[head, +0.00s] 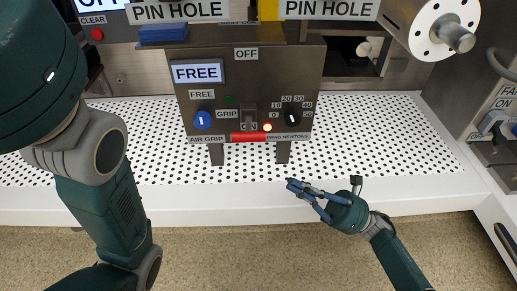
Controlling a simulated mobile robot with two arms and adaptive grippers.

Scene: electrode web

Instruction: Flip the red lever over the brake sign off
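A grey control box (281,75) stands over the white perforated table. A small red bar (249,137) lies along its lower front edge, between the AIR GRIP and DEAD NEWTONS labels. I cannot tell whether it is the lever, and I cannot read a brake sign. Above it is a dark upright switch (249,117), with an OFF label (246,54) higher up. My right gripper (302,197) is open and empty at the table's front edge, below and right of the box, apart from it. My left arm crosses the left side; its gripper is out of view.
The perforated white table (390,135) is mostly clear around the box. A blue knob (202,120) and a black dial (292,117) flank the switch. A metal roller (433,27) juts out at upper right. A side cabinet (486,85) stands at far right.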

